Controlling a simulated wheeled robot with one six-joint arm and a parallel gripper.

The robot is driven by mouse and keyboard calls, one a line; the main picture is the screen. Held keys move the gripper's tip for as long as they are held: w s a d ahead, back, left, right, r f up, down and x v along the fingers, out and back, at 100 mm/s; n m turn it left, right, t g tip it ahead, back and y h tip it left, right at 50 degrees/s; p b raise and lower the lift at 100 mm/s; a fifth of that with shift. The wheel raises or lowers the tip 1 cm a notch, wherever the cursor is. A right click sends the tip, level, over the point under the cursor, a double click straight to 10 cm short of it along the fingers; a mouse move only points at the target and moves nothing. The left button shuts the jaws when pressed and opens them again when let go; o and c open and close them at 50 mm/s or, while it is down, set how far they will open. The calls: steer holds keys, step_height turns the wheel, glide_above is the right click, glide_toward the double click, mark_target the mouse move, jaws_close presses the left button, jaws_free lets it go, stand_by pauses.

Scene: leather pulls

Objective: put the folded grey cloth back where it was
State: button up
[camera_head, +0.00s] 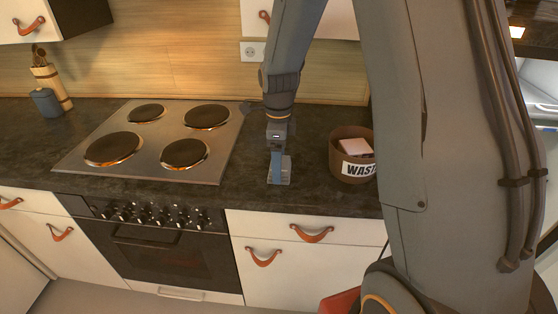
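My gripper (278,174) points down over the dark worktop, between the hob and the brown waste bin. A small grey patch shows at its fingertips, low against the worktop. It may be the folded grey cloth or part of the gripper; I cannot tell which. A blue strip runs down the left side of the fingers. The view is too small to show whether the fingers are open or shut. No other grey cloth is clearly visible.
The steel hob (165,136) with dark plates lies left of my gripper. A brown bin (346,166) marked "WAST" holds a pale pinkish item (355,148). A blue-grey jar (46,102) and a utensil holder (53,84) stand far left. My arm hides the right side.

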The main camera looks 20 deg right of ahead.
steer(key=o, duration=1)
step_height(320, 180, up, 11)
steer(key=b, duration=0.3)
steer(key=s+f+n, duration=0.2)
steer(key=s+n, duration=0.3)
steer(key=n, duration=0.2)
steer(key=s+f+n, duration=0.3)
steer(key=s+n, duration=0.3)
steer(key=n, duration=0.2)
steer(key=s+f+n+t, duration=0.1)
steer(key=s+f+n, duration=0.2)
steer(key=s+n, duration=0.3)
steer(key=shift+d+f+n, duration=0.1)
steer(key=shift+f+n, duration=0.05)
steer(key=shift+n, duration=0.55)
